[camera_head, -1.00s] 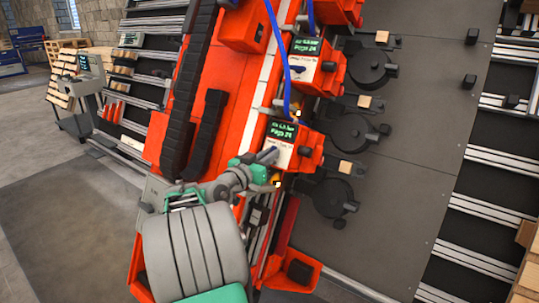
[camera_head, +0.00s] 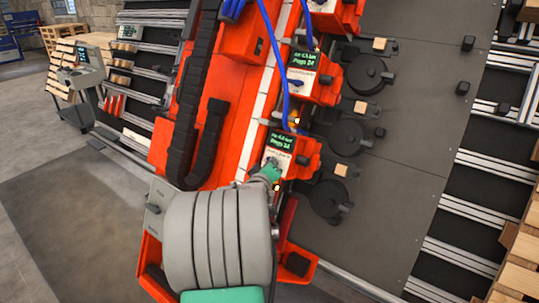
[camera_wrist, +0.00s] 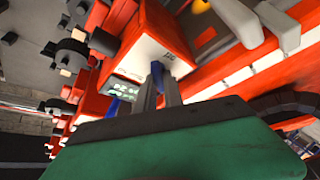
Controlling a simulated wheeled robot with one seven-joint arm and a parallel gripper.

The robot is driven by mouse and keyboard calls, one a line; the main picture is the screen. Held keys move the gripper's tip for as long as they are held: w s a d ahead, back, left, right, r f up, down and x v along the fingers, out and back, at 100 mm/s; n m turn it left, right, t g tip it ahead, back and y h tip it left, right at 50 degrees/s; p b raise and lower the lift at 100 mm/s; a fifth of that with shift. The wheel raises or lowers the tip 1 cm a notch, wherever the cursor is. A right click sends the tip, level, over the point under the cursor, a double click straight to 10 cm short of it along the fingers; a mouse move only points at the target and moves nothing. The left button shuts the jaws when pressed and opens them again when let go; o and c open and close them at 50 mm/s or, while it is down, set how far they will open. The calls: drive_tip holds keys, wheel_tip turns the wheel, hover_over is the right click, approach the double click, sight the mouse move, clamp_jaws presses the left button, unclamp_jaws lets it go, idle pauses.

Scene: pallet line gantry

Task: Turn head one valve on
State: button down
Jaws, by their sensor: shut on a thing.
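The lowest red head unit (camera_head: 303,156) has a dark display with green text and a white label plate; I take it as head one. My gripper (camera_head: 268,166) is at that plate, and my arm hides most of it in the head view. In the wrist view, my gripper's grey fingers (camera_wrist: 159,88) reach to the front of a red unit with a white plate (camera_wrist: 150,50). They are shut on a narrow blue valve lever (camera_wrist: 157,70), of which only a bit shows. I cannot tell the lever's full angle.
More red head units (camera_head: 315,78) stand above along the gantry, with blue hoses (camera_head: 272,40) hanging close by. Black round parts (camera_head: 330,199) stand on the grey panel at right. A console (camera_head: 82,75) and pallets are at back left. Open floor lies at left.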

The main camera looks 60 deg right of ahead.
drive_tip(key=shift+n+t+y+p, duration=0.3)
drive_tip(key=shift+n+y+p, duration=0.55)
drive_tip(key=shift+n, duration=1.05)
drive_tip(key=shift+n+t+y+p, duration=0.3)
drive_tip(key=shift+n+y+p, duration=0.5)
drive_tip(key=shift+n, duration=1.1)
drive_tip(key=shift+s, duration=0.1)
drive_tip(key=c, duration=1.5)
unclamp_jaws()
drive_tip(key=shift+o, duration=0.2)
drive_tip(key=b+v, duration=0.1)
drive_tip(key=v, duration=0.6)
drive_tip(key=shift+a+r, duration=0.3)
drive_tip(key=shift+s, duration=0.1)
